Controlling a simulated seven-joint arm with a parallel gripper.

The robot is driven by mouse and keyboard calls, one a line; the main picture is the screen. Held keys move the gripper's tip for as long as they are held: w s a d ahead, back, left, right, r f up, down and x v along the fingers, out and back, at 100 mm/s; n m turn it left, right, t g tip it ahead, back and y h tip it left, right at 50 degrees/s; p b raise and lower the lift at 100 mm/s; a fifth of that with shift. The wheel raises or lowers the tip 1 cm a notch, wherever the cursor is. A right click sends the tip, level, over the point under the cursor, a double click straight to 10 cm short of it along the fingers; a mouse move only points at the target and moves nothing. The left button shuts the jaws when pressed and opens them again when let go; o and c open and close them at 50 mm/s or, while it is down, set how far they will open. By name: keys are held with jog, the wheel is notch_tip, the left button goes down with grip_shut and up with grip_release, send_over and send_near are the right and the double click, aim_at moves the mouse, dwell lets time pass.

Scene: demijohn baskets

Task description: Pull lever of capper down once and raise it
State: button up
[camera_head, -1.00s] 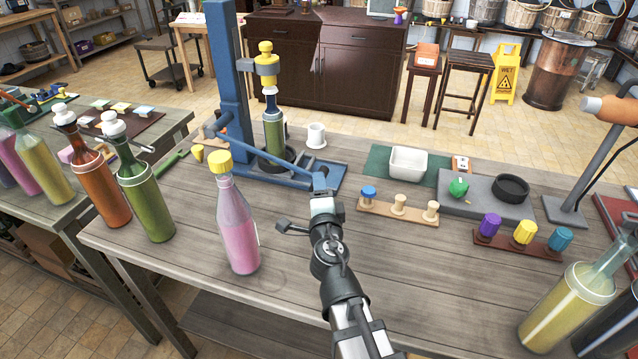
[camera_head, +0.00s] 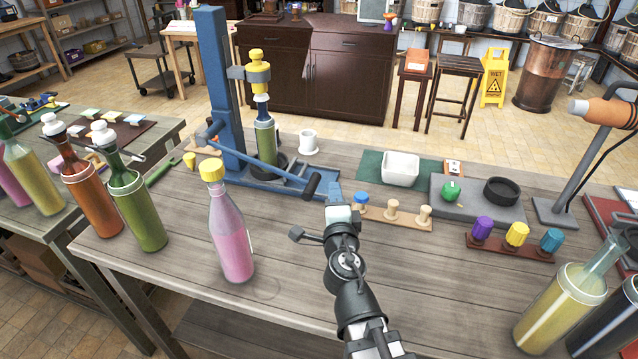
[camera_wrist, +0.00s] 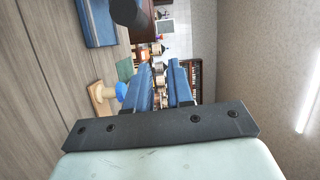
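The capper has a tall blue column (camera_head: 216,80), a blue base (camera_head: 305,188) and a yellow-topped head (camera_head: 257,72). A green bottle (camera_head: 266,142) stands upright on the base under the head. The capper's lever (camera_head: 255,158) slopes down toward the front right and ends in a dark handle (camera_head: 312,185). My gripper (camera_head: 334,192) is just right of the handle, apart from it. In the wrist view, the blue fingers of my gripper (camera_wrist: 162,88) are spread with nothing between them, and the dark handle (camera_wrist: 128,12) shows at the top edge.
A wooden peg rack (camera_head: 392,215) lies close right of my gripper. A pink bottle (camera_head: 231,240) with a yellow cap stands front left. A white cup (camera_head: 308,141) and a white tray (camera_head: 401,168) stand behind.

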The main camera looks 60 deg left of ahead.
jog(key=w+r+m+t, duration=0.1)
jog(key=w+r, duration=0.4)
jog(key=w+r+m+t, duration=0.1)
jog(key=w+r+m, duration=0.1)
jog(key=w+r, duration=0.2)
jog(key=w+a+r+m+t, duration=0.1)
jog(key=w+r+t, duration=0.1)
jog(key=w+r, duration=0.3)
jog(key=shift+w+a+r+m, duration=0.1)
jog(key=shift+w+r+m, duration=0.1)
jog(key=shift+r, duration=0.3)
jog(key=shift+w+r+m, duration=0.15)
jog(key=shift+r+m, duration=0.05)
jog(key=shift+r, duration=0.3)
grip_shut()
jog(key=w+r+m+t+h, duration=0.1)
jog(key=w+r+m+h, duration=0.1)
jog(key=w+r+m, duration=0.25)
jog(key=n+g+h, duration=0.5)
jog(key=g+h, duration=0.5)
jog(key=g, duration=0.8)
send_near(314, 182)
jog(key=shift+t, duration=0.3)
jog(key=x, duration=0.7)
jog(key=shift+s+r, duration=0.1)
jog(key=shift+s, duration=0.1)
